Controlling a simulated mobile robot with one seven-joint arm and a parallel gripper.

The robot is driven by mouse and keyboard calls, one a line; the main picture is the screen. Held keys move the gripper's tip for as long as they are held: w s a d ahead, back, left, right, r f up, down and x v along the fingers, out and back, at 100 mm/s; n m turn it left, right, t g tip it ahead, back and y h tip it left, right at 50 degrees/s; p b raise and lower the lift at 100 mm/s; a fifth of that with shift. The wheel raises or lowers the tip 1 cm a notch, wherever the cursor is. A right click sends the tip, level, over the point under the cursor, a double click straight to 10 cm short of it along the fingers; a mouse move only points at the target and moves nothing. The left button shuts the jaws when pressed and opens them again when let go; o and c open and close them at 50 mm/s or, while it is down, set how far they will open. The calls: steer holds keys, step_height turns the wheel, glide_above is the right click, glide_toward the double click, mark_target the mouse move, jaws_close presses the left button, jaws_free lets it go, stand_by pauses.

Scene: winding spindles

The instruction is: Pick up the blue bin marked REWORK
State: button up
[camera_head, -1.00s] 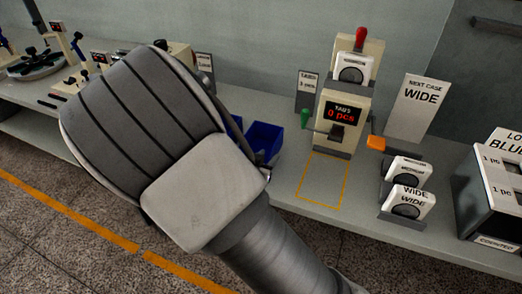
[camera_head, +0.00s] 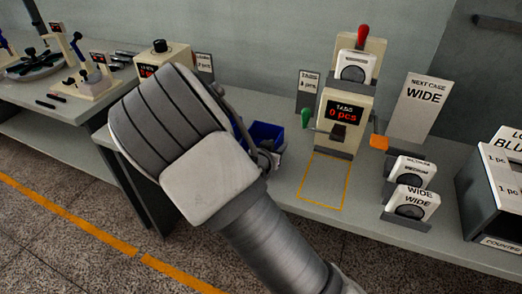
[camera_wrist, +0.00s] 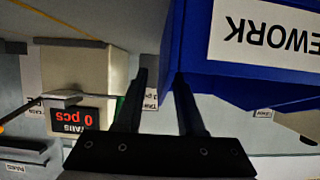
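The blue bin marked REWORK stands on the bench, its blue body (camera_head: 266,132) partly hidden behind my arm in the head view. In the wrist view, which is upside down, the bin (camera_wrist: 235,76) fills the upper right, and its white label reads "EWORK", the first letter cut off. My gripper (camera_wrist: 160,76) has its two dark fingers apart at the bin's left edge. One fingertip overlaps the blue corner and the other is left of it. I cannot tell whether a bin wall lies between them or whether they touch it.
A counter machine reading "0 pcs" (camera_head: 343,113) stands right of the bin, with a yellow outlined square (camera_head: 324,181) before it. A "NEXT CASE WIDE" sign (camera_head: 417,106) and white cases (camera_head: 411,203) are further right. Another bench with fixtures (camera_head: 92,75) is at left.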

jaws_close()
stand_by(1.2)
